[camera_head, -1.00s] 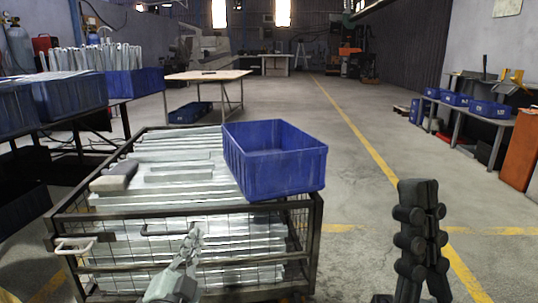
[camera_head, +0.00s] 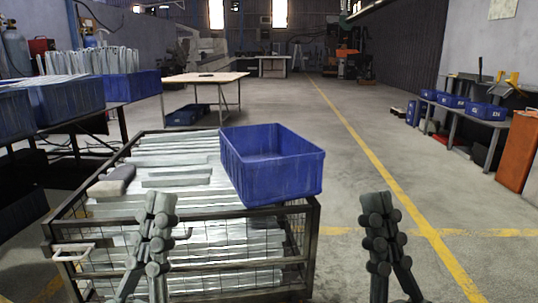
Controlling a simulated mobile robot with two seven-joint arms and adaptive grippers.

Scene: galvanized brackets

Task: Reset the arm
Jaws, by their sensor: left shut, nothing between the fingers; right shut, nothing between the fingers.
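My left gripper (camera_head: 160,203) points upward in front of the wire cage cart, its fingers together and empty. It covers part of the cart's front side. My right gripper (camera_head: 376,203) points upward to the right of the cart, over the bare floor. Its fingers are together and empty. The two grippers stand at about the same height, apart from each other. Neither is seen to touch anything.
The cart (camera_head: 312,235) holds stacked galvanized brackets (camera_head: 175,150). An empty blue bin (camera_head: 270,180) sits on its right side, and a grey block (camera_head: 111,182) lies at left. A wooden-topped table (camera_head: 205,77) stands behind. Floor right of the cart is clear.

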